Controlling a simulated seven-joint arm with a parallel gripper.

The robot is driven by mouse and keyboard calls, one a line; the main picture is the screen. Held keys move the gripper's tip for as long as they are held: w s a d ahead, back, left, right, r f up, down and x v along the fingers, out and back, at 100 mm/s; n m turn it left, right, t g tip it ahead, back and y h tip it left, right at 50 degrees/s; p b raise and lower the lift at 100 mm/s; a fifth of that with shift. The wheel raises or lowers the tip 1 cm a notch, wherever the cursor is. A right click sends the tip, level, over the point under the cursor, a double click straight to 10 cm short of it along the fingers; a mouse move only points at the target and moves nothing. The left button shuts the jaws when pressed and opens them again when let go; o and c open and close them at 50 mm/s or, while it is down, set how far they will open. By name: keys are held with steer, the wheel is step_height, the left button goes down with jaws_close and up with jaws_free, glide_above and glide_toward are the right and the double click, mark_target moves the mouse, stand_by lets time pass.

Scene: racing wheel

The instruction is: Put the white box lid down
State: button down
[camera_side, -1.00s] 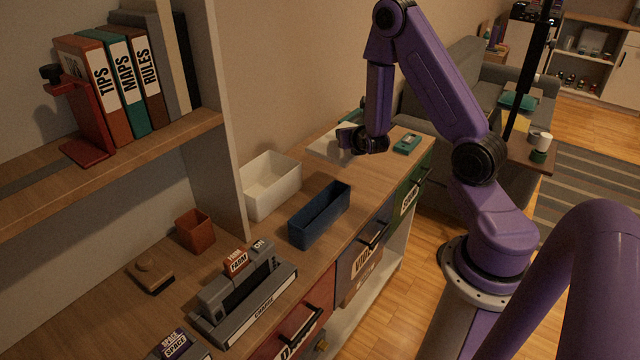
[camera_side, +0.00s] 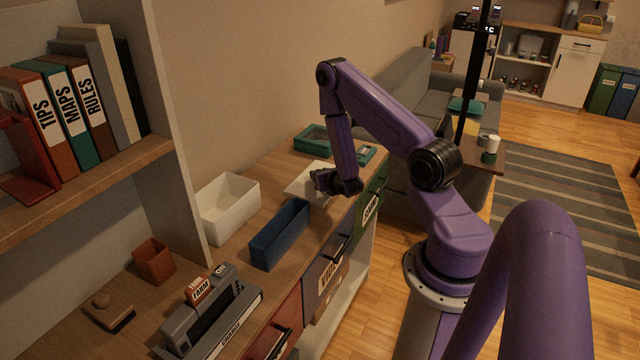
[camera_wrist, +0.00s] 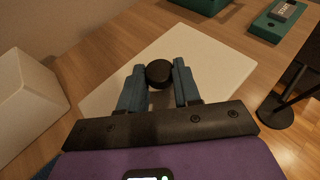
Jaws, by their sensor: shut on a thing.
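The white box lid (camera_wrist: 219,74) is a flat pale square with a round black knob (camera_wrist: 159,73) in its middle. In the side view the lid (camera_side: 300,190) is at the cabinet top, behind the white box; I cannot tell whether it touches the wood. My gripper (camera_wrist: 158,84) is shut on the knob, with a blue finger on each side of it. In the side view my gripper (camera_side: 322,180) covers part of the lid. The open white box (camera_side: 228,208) stands uncovered nearer the shelf; its edge also shows at the left of the wrist view (camera_wrist: 30,100).
A blue open bin (camera_side: 281,235) stands in front of the white box. A green tray (camera_side: 312,139) and a teal holder (camera_side: 366,154) lie beyond the lid. A black stand (camera_wrist: 276,110) is right of the lid in the wrist view.

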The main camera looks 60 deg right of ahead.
steer(key=shift+f, duration=1.45)
steer(key=shift+f, duration=0.1)
steer(key=c, duration=0.8)
jaws_free()
